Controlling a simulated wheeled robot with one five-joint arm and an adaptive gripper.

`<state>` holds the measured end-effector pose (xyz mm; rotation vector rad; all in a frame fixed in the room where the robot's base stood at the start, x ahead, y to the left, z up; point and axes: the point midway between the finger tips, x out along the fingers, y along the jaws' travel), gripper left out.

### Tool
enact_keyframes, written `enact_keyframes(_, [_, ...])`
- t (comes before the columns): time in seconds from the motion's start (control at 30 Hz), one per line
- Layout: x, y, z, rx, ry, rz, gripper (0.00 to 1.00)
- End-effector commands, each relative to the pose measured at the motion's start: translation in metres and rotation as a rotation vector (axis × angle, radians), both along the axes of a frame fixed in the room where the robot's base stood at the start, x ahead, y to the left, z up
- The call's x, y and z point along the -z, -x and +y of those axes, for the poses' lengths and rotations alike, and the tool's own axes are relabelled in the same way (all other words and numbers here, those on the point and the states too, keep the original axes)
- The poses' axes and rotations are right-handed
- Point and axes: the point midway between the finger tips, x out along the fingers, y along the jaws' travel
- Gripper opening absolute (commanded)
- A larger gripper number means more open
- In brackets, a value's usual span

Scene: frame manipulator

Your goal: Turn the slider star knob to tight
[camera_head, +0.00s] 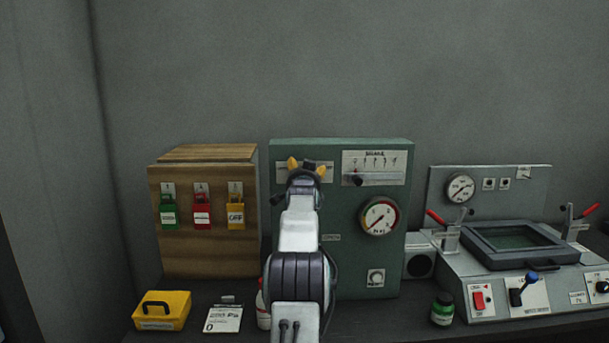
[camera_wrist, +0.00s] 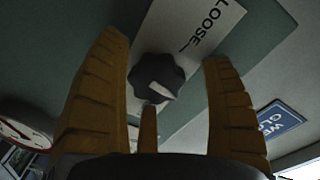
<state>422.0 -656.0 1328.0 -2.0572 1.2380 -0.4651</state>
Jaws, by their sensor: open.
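The black star knob (camera_wrist: 157,78) shows in the wrist view, on a pale label plate (camera_wrist: 208,25) that reads "LOOSE". A white pointer mark on the knob points to the lower right of that view. In the head view my gripper (camera_head: 306,166) is at the upper left of the green panel (camera_head: 340,275) and hides the knob.
A brake scale plate (camera_head: 374,165) with a black lever knob (camera_head: 355,179) is just right of my gripper. A gauge (camera_head: 379,216) is below it. A wooden box (camera_head: 205,255) with padlocks stands left. A grey machine (camera_head: 450,275) with levers stands right. A green jar (camera_head: 442,309) stands in front.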

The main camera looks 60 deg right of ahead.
Motion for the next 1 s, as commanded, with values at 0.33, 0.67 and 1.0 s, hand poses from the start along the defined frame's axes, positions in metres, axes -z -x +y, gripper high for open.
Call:
enact_keyframes(0.33, [-0.001, 0.006, 0.010, 0.001, -0.002, 0.001, 0.74])
enact_keyframes(0.67, [-0.002, 0.021, 0.038, 0.001, -0.002, 0.001, 0.74])
enact_keyframes(1.0, [-0.004, 0.041, 0.074, 0.000, 0.000, 0.000, 0.74])
